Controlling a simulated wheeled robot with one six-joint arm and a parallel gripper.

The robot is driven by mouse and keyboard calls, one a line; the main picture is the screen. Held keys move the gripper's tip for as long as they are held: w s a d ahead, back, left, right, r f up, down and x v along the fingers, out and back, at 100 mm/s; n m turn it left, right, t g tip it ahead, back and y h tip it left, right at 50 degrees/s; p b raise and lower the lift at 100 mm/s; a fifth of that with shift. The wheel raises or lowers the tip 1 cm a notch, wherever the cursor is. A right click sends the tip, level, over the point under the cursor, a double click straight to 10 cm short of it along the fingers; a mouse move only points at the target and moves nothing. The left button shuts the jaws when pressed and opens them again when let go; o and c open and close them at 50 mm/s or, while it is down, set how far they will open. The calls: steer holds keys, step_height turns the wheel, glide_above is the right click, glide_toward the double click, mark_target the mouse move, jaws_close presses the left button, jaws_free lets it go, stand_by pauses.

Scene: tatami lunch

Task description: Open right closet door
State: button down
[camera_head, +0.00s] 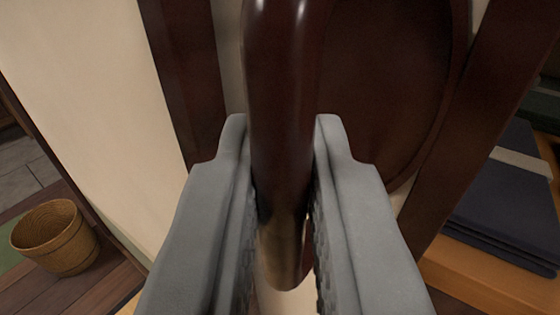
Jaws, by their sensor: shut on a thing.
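A dark brown, glossy handle bar (284,70) runs down the middle of the view. My gripper (283,165) is shut on it, with one grey finger on each side of the bar. Behind it is the closet door, with dark wooden frame strips (192,80) and a large dark rounded panel or recess (385,90). The door's right edge strip (490,110) stands tilted in the view. To its right, an opening shows the closet inside, with folded dark cloth (510,200) on a wooden shelf. The lower door is hidden by my gripper.
A woven basket (56,237) stands at the lower left on a dark wooden floor (75,297). A cream wall or panel (90,100) fills the left side. The wooden shelf (480,275) edge lies at the lower right, close to the door edge.

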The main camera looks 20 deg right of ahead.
steer(key=shift+w+a, duration=0.45)
steer(key=shift+w, duration=0.15)
steer(key=shift+w+a, duration=0.4)
steer(key=shift+w, duration=0.2)
steer(key=c, duration=1.5)
jaws_free()
steer(key=shift+c, duration=0.2)
steer(key=v, duration=1.7)
steer(key=shift+s, duration=0.2)
